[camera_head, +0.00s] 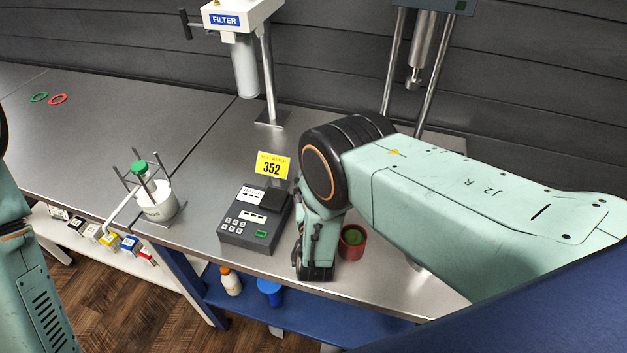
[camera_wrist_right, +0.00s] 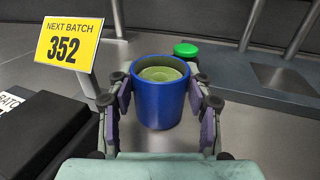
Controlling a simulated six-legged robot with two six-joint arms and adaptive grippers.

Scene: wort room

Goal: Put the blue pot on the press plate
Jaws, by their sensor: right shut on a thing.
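The blue pot (camera_wrist_right: 160,108) is upright between the fingers of my right gripper (camera_wrist_right: 160,95), which is shut on its sides. Pale green stuff shows inside it. Whether its bottom touches the bench cannot be told. In the head view my right arm hides this pot. The press (camera_head: 415,65) stands at the back right with its ram up. My left gripper is out of view.
A red pot (camera_head: 353,253) stands right of my right wrist. A keypad box (camera_head: 250,232) and yellow 352 sign (camera_head: 272,166) are to its left. A filter stand (camera_head: 245,65) is behind; a white beaker (camera_head: 158,206) stands left. The left bench is mostly clear.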

